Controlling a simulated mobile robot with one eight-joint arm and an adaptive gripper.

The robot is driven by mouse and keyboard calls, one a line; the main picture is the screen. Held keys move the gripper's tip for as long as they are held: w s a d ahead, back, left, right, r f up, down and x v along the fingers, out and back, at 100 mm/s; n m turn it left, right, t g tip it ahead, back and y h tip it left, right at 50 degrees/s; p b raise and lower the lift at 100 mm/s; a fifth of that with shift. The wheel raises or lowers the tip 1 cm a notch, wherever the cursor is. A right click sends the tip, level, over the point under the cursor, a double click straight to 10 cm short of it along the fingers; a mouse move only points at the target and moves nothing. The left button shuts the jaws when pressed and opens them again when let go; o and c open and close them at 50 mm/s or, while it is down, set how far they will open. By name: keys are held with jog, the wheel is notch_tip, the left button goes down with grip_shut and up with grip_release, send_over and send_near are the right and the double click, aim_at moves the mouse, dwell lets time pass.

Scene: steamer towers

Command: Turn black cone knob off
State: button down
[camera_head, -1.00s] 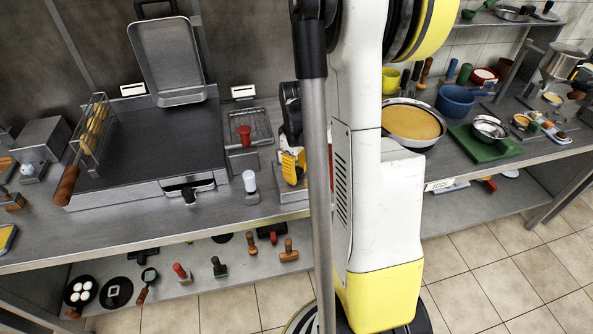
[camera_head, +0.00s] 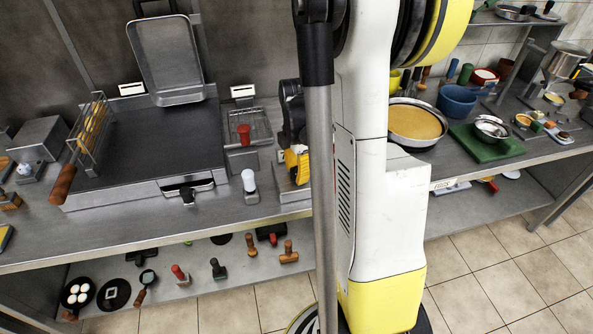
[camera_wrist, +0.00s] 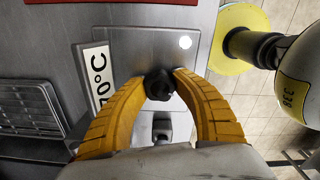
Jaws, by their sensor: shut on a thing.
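The black cone knob (camera_wrist: 159,84) shows in the wrist view on a grey metal panel. The two yellow fingers of my gripper (camera_wrist: 160,82) curve around it, with their tips shut on its left and right sides. A white label reading "70°C" (camera_wrist: 98,75) is left of the knob, and a bright white light (camera_wrist: 185,42) shows above and to the right of it. In the head view my yellow gripper (camera_head: 297,165) is partly hidden behind my arm, and the knob cannot be made out there.
A griddle (camera_head: 150,140) with a raised lid stands on the counter at left. A white-topped knob (camera_head: 249,180) and a red-topped one (camera_head: 244,133) stand near my gripper. At right are a pan of yellow filling (camera_head: 417,123), a blue pot (camera_head: 457,101) and a green board (camera_head: 487,145).

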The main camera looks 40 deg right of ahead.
jog(key=n, duration=0.4)
jog(key=shift+f, duration=0.1)
dwell(0.5)
jog(key=c, duration=1.2)
grip_release()
jog(key=shift+o, duration=0.2)
jog(key=shift+r+p, duration=1.75)
jog(key=shift+r, duration=0.85)
